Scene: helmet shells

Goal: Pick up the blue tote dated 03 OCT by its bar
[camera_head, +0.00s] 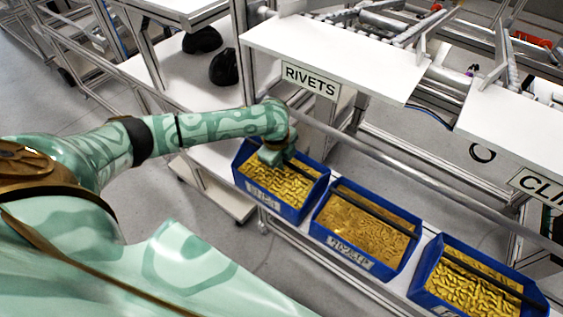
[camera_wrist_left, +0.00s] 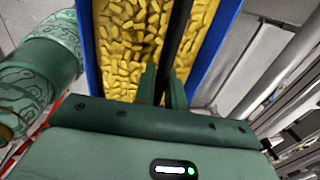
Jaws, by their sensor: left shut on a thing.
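Three blue totes of small golden parts stand in a row on a low white shelf: the left tote (camera_head: 298,212), the middle tote (camera_head: 385,272) and the right tote (camera_head: 428,300). Each has a dark bar across its top and a front label too blurred to read a date for sure. My left gripper (camera_head: 280,157) is over the left tote, shut on its dark bar (camera_head: 305,169). In the left wrist view, the fingers (camera_wrist_left: 163,86) close around the bar (camera_wrist_left: 179,38) between the blue side walls (camera_wrist_left: 218,45). The tote appears level with its neighbours. My right gripper is out of view.
A white upper shelf with a RIVETS sign (camera_head: 311,82) stands behind the totes. A metal rail (camera_head: 375,158) runs just behind them. Two black helmet shells (camera_head: 224,67) lie on a white shelf at the upper left.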

